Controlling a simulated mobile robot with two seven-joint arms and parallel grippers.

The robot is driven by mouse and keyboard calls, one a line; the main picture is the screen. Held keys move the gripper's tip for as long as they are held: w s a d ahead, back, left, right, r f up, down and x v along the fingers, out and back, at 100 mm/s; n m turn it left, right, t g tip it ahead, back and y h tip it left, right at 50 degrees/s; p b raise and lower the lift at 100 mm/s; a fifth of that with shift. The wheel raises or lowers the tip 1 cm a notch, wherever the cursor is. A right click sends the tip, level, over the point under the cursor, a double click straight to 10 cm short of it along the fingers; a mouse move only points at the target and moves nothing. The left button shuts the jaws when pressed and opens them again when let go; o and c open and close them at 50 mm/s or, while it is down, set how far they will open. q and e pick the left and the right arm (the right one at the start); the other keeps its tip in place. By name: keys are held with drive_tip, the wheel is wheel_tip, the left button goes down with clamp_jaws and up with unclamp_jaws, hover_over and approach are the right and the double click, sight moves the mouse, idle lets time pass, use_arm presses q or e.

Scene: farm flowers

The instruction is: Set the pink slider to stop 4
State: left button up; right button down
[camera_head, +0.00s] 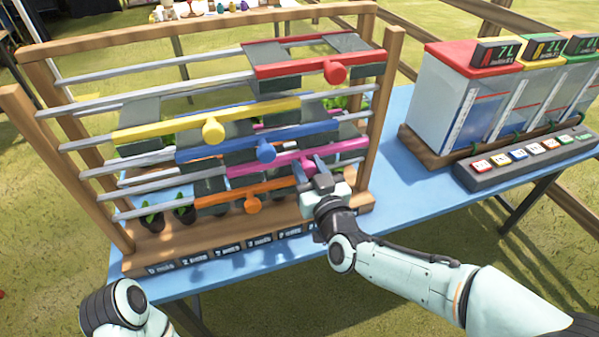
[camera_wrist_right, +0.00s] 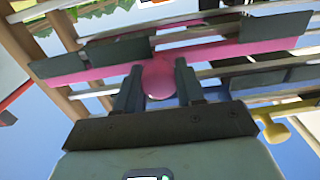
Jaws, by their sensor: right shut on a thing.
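The pink slider (camera_head: 342,150) is a long pink bar on rails in a wooden frame (camera_head: 388,75), on the frame's right half near the right post. Its round pink knob (camera_wrist_right: 159,78) sits between the two dark fingers of my right gripper (camera_wrist_right: 158,90) in the wrist view. The right gripper (camera_head: 312,172) is shut on this knob; in the head view its fingers largely cover the knob. The pink bar also shows behind the fingers in the wrist view (camera_wrist_right: 235,47). Stop labels (camera_head: 225,250) run along the frame's front base, too small to read surely. My left gripper is out of view.
Red (camera_head: 300,68), yellow (camera_head: 160,129) and blue (camera_head: 210,149) sliders lie above the pink one; an orange slider (camera_head: 220,197) with a knob is just below. Clear bins (camera_head: 440,100) and a button strip (camera_head: 525,160) stand right on the blue table (camera_head: 405,205).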

drive_tip(key=shift+w+d+r, duration=0.1)
drive_tip(key=shift+d, duration=0.15)
drive_tip(key=c, duration=0.7)
unclamp_jaws()
drive_tip(key=shift+d, duration=0.1)
drive_tip(key=v, duration=1.3)
drive_tip(key=shift+s, duration=0.2)
